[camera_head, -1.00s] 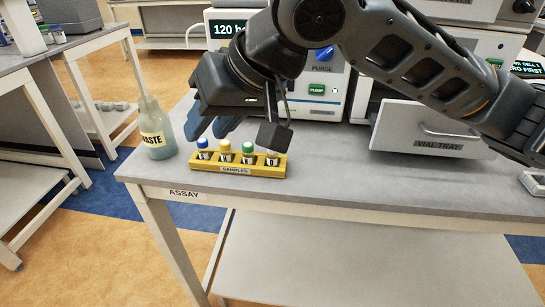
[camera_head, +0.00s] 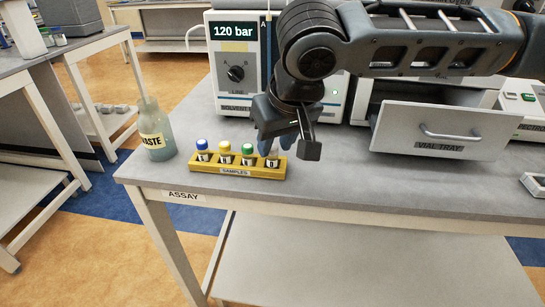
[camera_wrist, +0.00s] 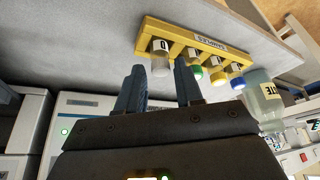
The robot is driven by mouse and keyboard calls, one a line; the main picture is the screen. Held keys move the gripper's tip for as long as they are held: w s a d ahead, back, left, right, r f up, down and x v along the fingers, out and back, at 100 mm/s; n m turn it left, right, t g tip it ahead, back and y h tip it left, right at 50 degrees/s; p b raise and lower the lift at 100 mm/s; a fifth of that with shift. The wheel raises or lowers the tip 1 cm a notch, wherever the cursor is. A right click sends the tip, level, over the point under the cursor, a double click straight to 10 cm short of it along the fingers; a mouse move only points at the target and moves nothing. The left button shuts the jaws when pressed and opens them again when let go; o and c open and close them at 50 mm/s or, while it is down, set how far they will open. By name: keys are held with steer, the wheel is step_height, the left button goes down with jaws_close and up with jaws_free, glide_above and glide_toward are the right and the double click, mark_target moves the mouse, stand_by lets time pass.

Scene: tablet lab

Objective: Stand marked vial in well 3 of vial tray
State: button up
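A yellow rack marked SAMPLES (camera_head: 205,167) holds a row of vials on the bench: one with a blue cap (camera_head: 201,142), one yellow (camera_head: 225,146), one green (camera_head: 247,149), and a pale-topped one at the right end (camera_head: 272,162). Each bears a white label with a dark mark, too small to read surely. My gripper (camera_head: 275,150) is open and points down over the right-end vial. In the wrist view its fingers (camera_wrist: 160,78) stand apart with that vial (camera_wrist: 160,58) in line between them. The drawer marked VIAL TRAY (camera_head: 440,135) is pulled out; its wells are not visible.
A WASTE bottle (camera_head: 154,135) stands left of the rack and shows in the wrist view (camera_wrist: 264,103). A cabinet with a 120 bar display (camera_head: 236,70) stands behind. A small pale tray (camera_head: 534,184) lies at the right edge. Bench between rack and drawer is clear.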

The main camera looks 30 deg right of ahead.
steer(key=shift+x, duration=0.75)
steer(key=shift+c, duration=0.3)
jaws_close()
steer(key=shift+r, duration=0.1)
